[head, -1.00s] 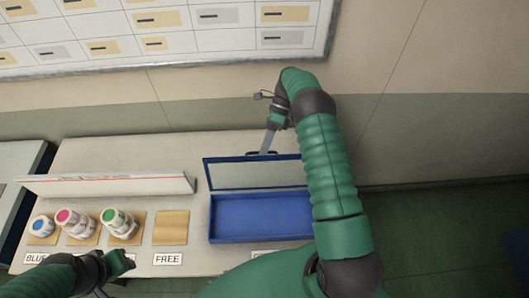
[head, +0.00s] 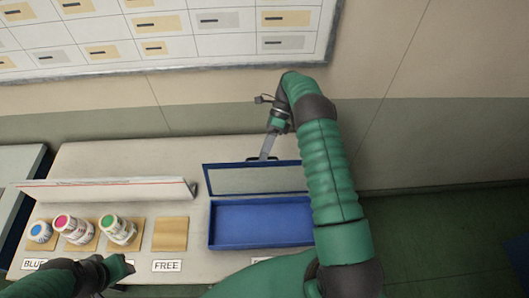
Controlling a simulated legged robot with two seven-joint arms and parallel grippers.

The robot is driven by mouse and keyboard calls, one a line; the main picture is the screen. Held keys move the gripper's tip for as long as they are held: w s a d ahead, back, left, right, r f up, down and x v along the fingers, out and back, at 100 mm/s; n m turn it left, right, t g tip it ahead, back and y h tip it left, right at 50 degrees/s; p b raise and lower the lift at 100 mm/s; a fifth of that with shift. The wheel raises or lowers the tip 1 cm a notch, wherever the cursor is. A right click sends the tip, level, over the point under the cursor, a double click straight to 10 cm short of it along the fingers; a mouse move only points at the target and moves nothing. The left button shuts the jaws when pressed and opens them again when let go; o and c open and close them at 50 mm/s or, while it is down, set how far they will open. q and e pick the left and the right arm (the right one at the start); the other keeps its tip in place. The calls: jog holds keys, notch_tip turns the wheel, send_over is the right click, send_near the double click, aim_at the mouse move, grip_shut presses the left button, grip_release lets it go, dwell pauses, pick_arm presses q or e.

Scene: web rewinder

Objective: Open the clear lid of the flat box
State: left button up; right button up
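The flat blue box (head: 262,222) lies on the pale table, and its inside looks empty. Its clear lid (head: 255,179) with a blue frame stands raised at the back of the box, tilted up. A dark handle shows at the lid's far edge. My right gripper (head: 266,155) is at that handle, its fingers pointing down; I cannot tell whether they grip it. My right arm hides the right end of the box and lid. My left gripper (head: 126,267) is at the lower left, away from the box, and its fingers are not clear.
Several jars with blue, pink (head: 72,228) and green lids stand on wooden squares to the left. An empty wooden square (head: 170,234) has a FREE label (head: 167,265) in front. A long white strip (head: 105,190) lies behind them. A wall board (head: 160,35) hangs above.

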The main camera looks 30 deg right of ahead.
jog(key=shift+w, duration=0.1)
dwell(0.4)
jog(key=s+a+r+b, duration=0.4)
jog(key=s+a, duration=0.4)
jog(key=s, duration=0.5)
jog(key=shift+s+a+r, duration=0.3)
jog(key=shift+a+r, duration=0.05)
jog(key=shift+r, duration=0.1)
jog(key=shift+d, duration=0.1)
